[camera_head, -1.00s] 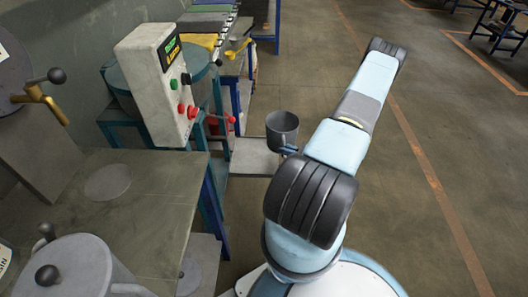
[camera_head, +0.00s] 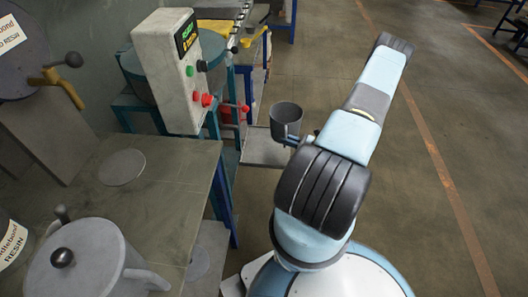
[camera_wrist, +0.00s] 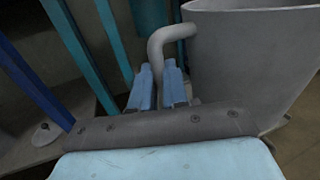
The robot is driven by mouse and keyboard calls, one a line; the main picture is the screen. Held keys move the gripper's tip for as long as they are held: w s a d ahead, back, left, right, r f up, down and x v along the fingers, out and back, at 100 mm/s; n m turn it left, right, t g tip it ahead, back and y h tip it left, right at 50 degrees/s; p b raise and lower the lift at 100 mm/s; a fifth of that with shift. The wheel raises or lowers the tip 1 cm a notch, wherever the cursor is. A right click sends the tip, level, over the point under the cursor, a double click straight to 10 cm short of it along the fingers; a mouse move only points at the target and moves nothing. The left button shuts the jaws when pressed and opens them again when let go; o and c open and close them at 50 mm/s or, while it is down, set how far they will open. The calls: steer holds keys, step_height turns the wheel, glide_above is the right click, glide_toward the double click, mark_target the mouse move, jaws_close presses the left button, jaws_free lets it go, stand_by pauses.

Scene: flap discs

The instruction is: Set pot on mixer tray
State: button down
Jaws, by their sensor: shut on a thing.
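A grey open-topped pot (camera_head: 286,118) hangs upright from its side handle in my gripper (camera_head: 303,139). In the wrist view the pot (camera_wrist: 245,65) fills the right side, and its bent handle (camera_wrist: 160,45) runs down between the two blue fingers of my gripper (camera_wrist: 158,88), which are shut on it. In the head view a flat pale tray (camera_head: 262,153), taken to be the mixer tray, sticks out low beside the teal machine frame. The pot overlaps the tray's right part in the picture; its height above it cannot be told. The pot's underside is hidden.
A white control box (camera_head: 168,70) with buttons stands left of the tray. A workbench (camera_head: 160,190) at near left carries a lidded grey pot (camera_head: 85,262). Teal and blue posts stand close left of my gripper. Open floor (camera_head: 425,150) lies to the right.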

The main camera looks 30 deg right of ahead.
steer(key=shift+w+a+f, duration=1.1)
steer(key=shift+w+f, duration=0.1)
steer(key=shift+f, duration=0.65)
steer(key=shift+w+a+f, duration=1.15)
steer(key=shift+f, duration=0.7)
steer(key=shift+w+a+f, duration=1.1)
steer(key=shift+w+f, duration=0.1)
steer(key=shift+f, duration=0.65)
steer(key=c, duration=1.1)
jaws_free()
steer(key=shift+s, duration=0.1)
steer(key=v, duration=1.2)
steer(key=shift+r, duration=0.1)
